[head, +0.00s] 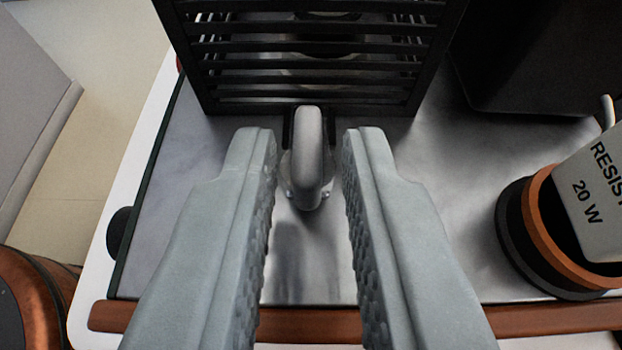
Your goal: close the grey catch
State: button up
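The grey catch (309,150) is a rounded grey lever at the foot of a black slatted cage (320,107). It stands up from a small mount on the metal plate, in front of the cage's bottom bar. My gripper (308,140) is open, with one ribbed finger on each side of the catch. Small gaps show between the catch and both fingertips. The base of the catch is partly visible between the fingers. Whether it is latched I cannot tell.
The metal plate (450,200) has a brown front edge (555,319). At right stand a copper-and-black ring holder (530,225) with a grey block marked "RESIS… 20 W" (592,190) and a dark box (535,60). A copper-coloured round object (40,300) is at lower left.

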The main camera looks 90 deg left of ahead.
jog(key=v, duration=0.8)
jog(key=shift+r, duration=0.1)
notch_tip(320, 180, up, 15)
jog(key=s+a+m+t, duration=0.1)
jog(key=s+m+t, duration=0.1)
jog(key=t, duration=0.7)
jog(key=s+d+r+m+t+h, duration=0.45)
jog(key=s+r+t, duration=0.35)
jog(key=r, duration=0.4)
jog(key=s+d+m+t+h, duration=0.1)
jog(key=s+d+m+h, duration=0.25)
jog(key=s, duration=0.25)
jog(key=s+d+m+t+h, duration=0.2)
jog(key=s+d+m+h, duration=0.15)
jog(key=s, duration=0.35)
jog(key=s+f+m+g+h, duration=0.2)
jog(key=s+f+m, duration=0.2)
jog(key=s, duration=0.8)
notch_tip(320, 180, down, 2)
jog(key=shift+d+f+g, duration=0.1)
jog(key=shift+d+g, duration=0.1)
jog(key=shift+g, duration=0.2)
